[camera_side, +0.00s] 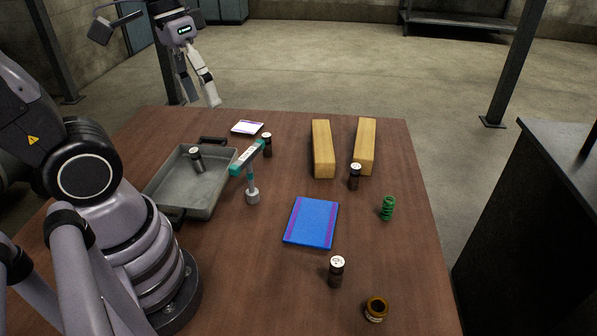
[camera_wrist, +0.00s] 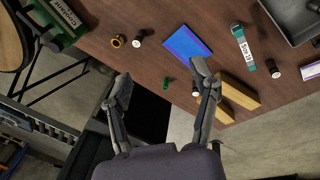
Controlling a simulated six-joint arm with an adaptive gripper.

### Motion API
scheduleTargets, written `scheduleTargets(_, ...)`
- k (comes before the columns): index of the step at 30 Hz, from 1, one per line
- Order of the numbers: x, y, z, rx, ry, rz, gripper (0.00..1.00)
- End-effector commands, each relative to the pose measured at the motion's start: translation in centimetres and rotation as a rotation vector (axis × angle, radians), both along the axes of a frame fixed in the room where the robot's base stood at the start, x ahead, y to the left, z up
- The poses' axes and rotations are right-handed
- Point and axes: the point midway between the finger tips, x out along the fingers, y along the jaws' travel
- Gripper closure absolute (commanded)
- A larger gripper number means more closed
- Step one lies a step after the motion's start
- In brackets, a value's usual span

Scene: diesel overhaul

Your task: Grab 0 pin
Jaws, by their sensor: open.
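Several dark pins with pale tops stand upright. One is inside the grey tray (camera_side: 196,157), one is behind the labelled sign (camera_side: 267,146), one is by the wooden blocks (camera_side: 354,177), and one is at the front (camera_side: 336,272). The markings on their tops are too small to read. In the wrist view, the front pin (camera_wrist: 138,37) and the pin by the sign (camera_wrist: 273,68) show; the pin by the blocks (camera_wrist: 195,92) is partly hidden by a finger. My gripper (camera_side: 198,100) is open and empty, high beyond the table's far left edge; its spread fingers (camera_wrist: 163,73) also show.
The grey tray (camera_side: 169,181) stands at left, near a teal-edged sign (camera_side: 246,157). A blue pad (camera_side: 312,221) is central, with two wooden blocks (camera_side: 323,148) behind. A green spring (camera_side: 388,208) and brass ring (camera_side: 376,308) are at right. A white card (camera_side: 247,128) lies at back.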

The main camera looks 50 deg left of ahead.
Motion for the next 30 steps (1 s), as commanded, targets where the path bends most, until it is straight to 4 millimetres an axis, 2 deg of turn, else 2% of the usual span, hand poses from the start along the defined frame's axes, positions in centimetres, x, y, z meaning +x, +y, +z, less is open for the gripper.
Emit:
scheduleTargets(1, 0.7, -0.9, -1.2, -0.063, 0.111, 0.021, 0.40)
scheduleTargets(6, 2.7, -4.2, -4.1, -0.284, 0.425, 0.108, 0.40)
scheduleTargets(11, 5.2, -7.0, -7.1, -0.499, 0.693, 0.226, 0.40)
scheduleTargets(15, 7.7, -9.0, -10.3, -0.689, 0.900, 0.361, 0.40)
scheduleTargets(20, 10.5, -10.6, -15.0, -0.903, 1.095, 0.555, 0.40)
scheduleTargets(24, 12.4, -11.2, -19.8, -1.064, 1.212, 0.739, 0.40)
scheduleTargets(27, 13.1, -11.3, -22.7, -1.146, 1.258, 0.849, 0.40)
scheduleTargets(30, 13.4, -11.3, -24.6, -1.193, 1.280, 0.922, 0.40)
